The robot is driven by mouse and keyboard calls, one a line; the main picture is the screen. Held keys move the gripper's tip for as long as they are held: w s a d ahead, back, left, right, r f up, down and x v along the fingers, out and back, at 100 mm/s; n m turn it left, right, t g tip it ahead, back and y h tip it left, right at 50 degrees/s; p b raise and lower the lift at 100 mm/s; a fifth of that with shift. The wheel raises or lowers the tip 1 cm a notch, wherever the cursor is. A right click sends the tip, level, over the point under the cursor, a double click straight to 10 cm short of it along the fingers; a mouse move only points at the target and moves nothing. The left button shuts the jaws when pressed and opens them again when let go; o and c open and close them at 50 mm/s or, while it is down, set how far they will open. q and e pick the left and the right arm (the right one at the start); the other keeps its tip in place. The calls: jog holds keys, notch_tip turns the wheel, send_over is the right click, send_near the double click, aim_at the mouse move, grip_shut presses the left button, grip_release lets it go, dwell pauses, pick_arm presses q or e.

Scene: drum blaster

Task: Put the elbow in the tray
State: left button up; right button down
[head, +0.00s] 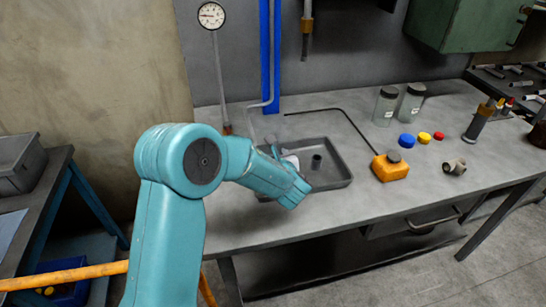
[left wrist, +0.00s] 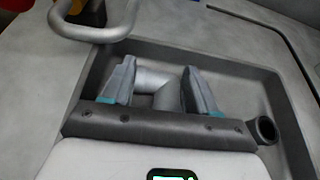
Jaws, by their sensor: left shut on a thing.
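The grey tray (head: 335,183) lies on the bench and also fills much of the left wrist view (left wrist: 240,78). My left gripper (left wrist: 160,70) is over the tray's inside, its two fingers closed on the grey elbow (left wrist: 167,92). The elbow is a bent pipe piece, and its lower part is hidden by the gripper body. I cannot tell whether it touches the tray floor. In the head view my own arm mostly hides the left gripper (head: 277,150) at the tray's left side. My right gripper is not in view.
A dark short tube (head: 316,161) stands in the tray. To its right are an orange can (head: 390,170) with a long thin spout, blue (head: 407,141), yellow (head: 424,137) and red caps (head: 438,136), a pipe fitting (head: 455,166) and glass jars (head: 386,106). The front bench is clear.

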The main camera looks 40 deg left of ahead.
pick_arm(q)
jog(key=shift+f+b, duration=0.15)
jog(key=shift+b, duration=0.15)
jog(key=o, duration=1.2)
jog(key=shift+r+p, duration=0.3)
jog(key=shift+p, duration=0.1)
jog(key=v, duration=1.2)
jog(key=shift+f, duration=0.1)
